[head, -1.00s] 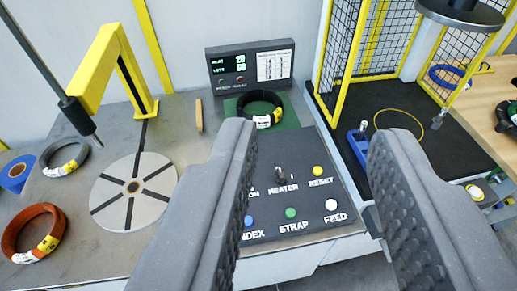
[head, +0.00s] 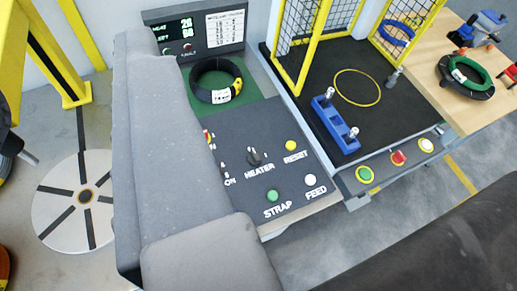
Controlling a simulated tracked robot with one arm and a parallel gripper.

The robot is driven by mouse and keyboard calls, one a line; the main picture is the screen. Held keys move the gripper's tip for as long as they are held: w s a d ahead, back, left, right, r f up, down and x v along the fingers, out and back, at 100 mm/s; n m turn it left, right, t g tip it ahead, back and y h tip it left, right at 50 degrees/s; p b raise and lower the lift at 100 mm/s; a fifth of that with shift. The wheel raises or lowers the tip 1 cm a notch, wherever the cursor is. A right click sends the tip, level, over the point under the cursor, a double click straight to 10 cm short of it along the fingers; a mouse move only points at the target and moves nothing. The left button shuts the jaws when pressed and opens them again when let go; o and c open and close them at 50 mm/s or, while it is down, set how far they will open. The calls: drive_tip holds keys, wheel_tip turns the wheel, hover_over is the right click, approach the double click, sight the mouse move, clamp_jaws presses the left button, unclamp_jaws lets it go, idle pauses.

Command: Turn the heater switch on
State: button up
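The heater switch (head: 255,156) is a small dark knob on the black control panel (head: 238,188), above the white label HEATER. My gripper (head: 320,255) is open, with one grey finger at the left and the other dark at the lower right. The left finger covers the left part of the panel, including most of the ON label. The switch shows between the fingers, close to the left one, and no contact is visible. The display unit (head: 197,34) behind the panel shows green HEAT and SET readings, partly cut by the finger.
A black coil (head: 213,82) lies on the green mat behind the panel. Yellow RESET (head: 291,145), green STRAP (head: 271,195) and white FEED (head: 310,180) buttons sit near the switch. A yellow-framed mesh cage (head: 300,50) and a blue clamp (head: 335,125) stand to the right. A round turntable (head: 72,205) is at left.

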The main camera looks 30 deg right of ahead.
drive_tip(key=w+f+g+p, duration=0.3)
drive_tip(key=w+f, duration=0.1)
drive_tip(key=w, duration=0.5)
drive_tip(key=g+p, duration=1.2)
drive_tip(key=p, duration=0.1)
hover_over(255, 154)
wheel_tip(255, 154, down, 32)
wheel_tip(255, 154, down, 13)
drive_tip(key=shift+p, duration=0.5)
